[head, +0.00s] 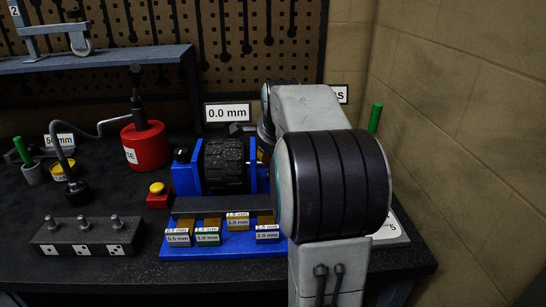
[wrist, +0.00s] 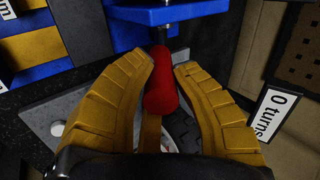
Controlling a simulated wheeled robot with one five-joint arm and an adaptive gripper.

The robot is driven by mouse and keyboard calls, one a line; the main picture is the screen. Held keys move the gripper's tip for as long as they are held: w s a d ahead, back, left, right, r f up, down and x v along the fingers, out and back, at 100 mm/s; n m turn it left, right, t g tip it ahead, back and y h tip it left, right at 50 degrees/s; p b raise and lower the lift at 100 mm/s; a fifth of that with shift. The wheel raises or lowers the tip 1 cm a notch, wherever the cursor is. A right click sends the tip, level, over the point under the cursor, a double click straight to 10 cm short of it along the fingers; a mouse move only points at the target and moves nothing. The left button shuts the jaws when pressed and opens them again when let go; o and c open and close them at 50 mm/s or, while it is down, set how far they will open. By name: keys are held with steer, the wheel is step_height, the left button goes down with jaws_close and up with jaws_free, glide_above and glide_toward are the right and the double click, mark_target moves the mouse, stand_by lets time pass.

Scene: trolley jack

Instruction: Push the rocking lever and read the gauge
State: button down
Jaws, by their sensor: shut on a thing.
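In the wrist view my gripper (wrist: 162,62) has its two yellow ridged fingers on either side of a red handle (wrist: 162,90), shut on it. The handle hangs on a dark rod below a blue bracket (wrist: 155,14). I cannot tell whether this handle is the rocking lever. In the head view my arm hides the gripper and the handle. A dark ribbed wheel (head: 225,165) sits in a blue frame (head: 186,178). A white sign reading 0.0 mm (head: 228,113) stands behind it. No dial gauge shows clearly.
Labelled blocks on a blue tray (head: 220,248) lie in front of the wheel. A red canister (head: 146,146), a yellow button (head: 157,188) and a dark block with studs (head: 86,249) stand left. A sign reading 0 turns (wrist: 275,116) shows at right in the wrist view.

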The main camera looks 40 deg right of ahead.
steer(key=shift+s+a+f, duration=0.1)
steer(key=shift+s+f, duration=0.05)
steer(key=shift+f, duration=0.15)
steer(key=c, duration=1.5)
jaws_free()
steer(key=o, duration=0.5)
steer(key=shift+r, duration=0.1)
steer(key=shift+s+r, duration=0.1)
steer(key=shift+r, duration=0.4)
steer(key=v, duration=1.1)
steer(key=shift+s, duration=0.1)
